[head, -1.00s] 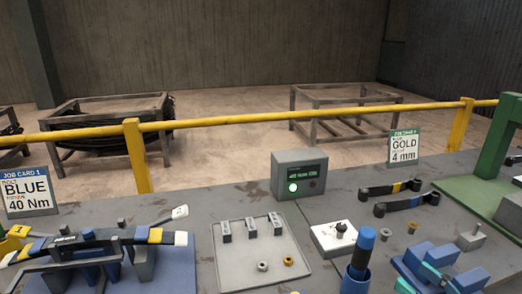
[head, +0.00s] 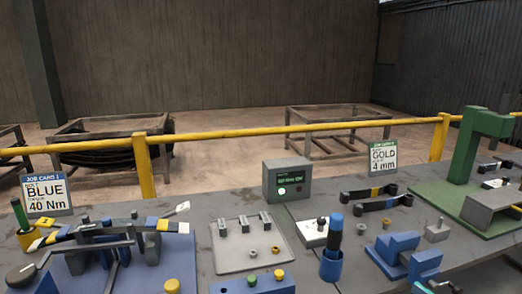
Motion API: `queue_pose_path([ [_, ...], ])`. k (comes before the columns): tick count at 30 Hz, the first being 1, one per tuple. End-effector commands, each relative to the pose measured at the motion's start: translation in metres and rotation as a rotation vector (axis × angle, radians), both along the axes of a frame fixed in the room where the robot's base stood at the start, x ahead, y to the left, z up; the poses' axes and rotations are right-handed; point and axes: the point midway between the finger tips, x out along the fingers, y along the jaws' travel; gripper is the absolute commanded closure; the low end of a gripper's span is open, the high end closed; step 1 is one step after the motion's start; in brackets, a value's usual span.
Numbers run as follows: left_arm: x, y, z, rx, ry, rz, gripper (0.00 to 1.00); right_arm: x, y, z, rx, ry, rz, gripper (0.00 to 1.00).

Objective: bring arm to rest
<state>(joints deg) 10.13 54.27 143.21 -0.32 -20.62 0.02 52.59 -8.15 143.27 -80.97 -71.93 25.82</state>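Neither of my grippers shows in the head view, and I cannot make out either arm. Whether they are open or shut is out of sight. The grey workbench (head: 225,200) fills the lower half of the view. On it stand a blue fixture (head: 180,255) with a spring-like bar at the left, a grey tray (head: 250,262) in the middle and a blue clamp (head: 397,255) at the right.
A grey box (head: 286,181) with a lit green lamp stands at the back. A blue holder (head: 331,265) carries an upright tool. A green press (head: 475,150) stands at the right. A yellow rail (head: 230,134) runs behind.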

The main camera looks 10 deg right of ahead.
Motion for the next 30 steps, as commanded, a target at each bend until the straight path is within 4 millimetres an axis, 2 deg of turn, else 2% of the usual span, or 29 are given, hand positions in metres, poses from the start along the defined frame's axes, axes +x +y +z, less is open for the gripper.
queue_pose_path([
  [11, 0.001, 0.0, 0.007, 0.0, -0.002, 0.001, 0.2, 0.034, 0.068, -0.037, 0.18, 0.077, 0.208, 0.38],
  [14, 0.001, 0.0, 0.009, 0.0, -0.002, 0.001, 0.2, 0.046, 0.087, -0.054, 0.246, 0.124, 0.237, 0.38],
  [17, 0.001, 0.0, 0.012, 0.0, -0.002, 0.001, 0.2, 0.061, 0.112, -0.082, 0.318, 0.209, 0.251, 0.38],
  [20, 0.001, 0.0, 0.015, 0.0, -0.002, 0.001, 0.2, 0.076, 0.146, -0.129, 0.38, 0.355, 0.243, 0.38],
  [23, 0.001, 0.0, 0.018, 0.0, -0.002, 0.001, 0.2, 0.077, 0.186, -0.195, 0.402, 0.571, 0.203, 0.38],
  [24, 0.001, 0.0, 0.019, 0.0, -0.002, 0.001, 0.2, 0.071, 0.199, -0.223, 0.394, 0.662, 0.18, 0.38],
  [26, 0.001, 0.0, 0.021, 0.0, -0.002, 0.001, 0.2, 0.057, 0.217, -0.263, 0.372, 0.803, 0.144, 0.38],
  [27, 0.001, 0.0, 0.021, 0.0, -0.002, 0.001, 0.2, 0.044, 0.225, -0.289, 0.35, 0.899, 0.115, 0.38],
  [30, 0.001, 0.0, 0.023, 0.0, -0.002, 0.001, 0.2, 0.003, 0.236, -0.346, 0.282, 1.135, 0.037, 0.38],
])
